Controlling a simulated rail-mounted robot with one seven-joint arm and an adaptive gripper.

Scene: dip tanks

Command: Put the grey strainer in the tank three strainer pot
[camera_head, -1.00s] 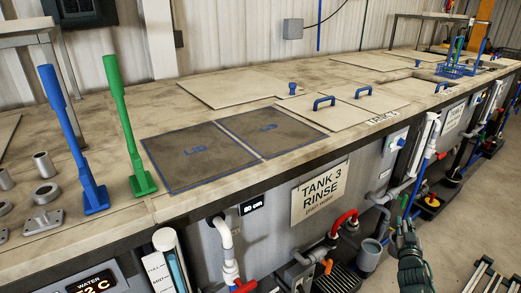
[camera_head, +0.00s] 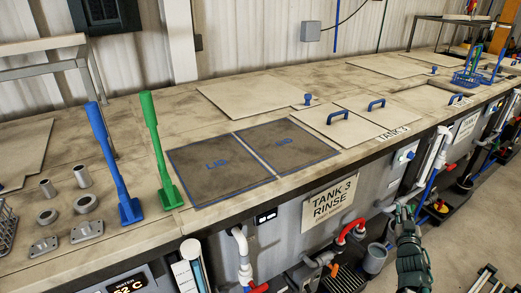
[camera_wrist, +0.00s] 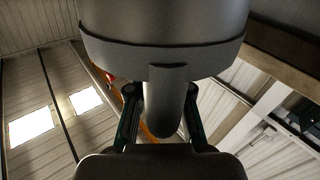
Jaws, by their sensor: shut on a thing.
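My gripper (camera_head: 404,212) is in front of the bench at the lower right, right of the tank 3 sign, fingers upward. In the wrist view its two fingers (camera_wrist: 163,112) are shut on a narrow grey stem. The stem joins a wide, round grey body with a band around it, which I take for the grey strainer (camera_wrist: 163,35). I cannot make the strainer out in the head view. A grey cup-shaped vessel (camera_head: 375,258) stands low beside the tank front, just left of my gripper. It may be the tank three strainer pot; its inside is too small to tell.
The tank 3 rinse sign (camera_head: 330,203) hangs on the bench front. Red and white pipes (camera_head: 352,231) stick out below it. Blue-edged lids (camera_head: 220,166) and blue and green upright tools (camera_head: 160,160) are on the bench. Open floor (camera_head: 470,230) lies at the right.

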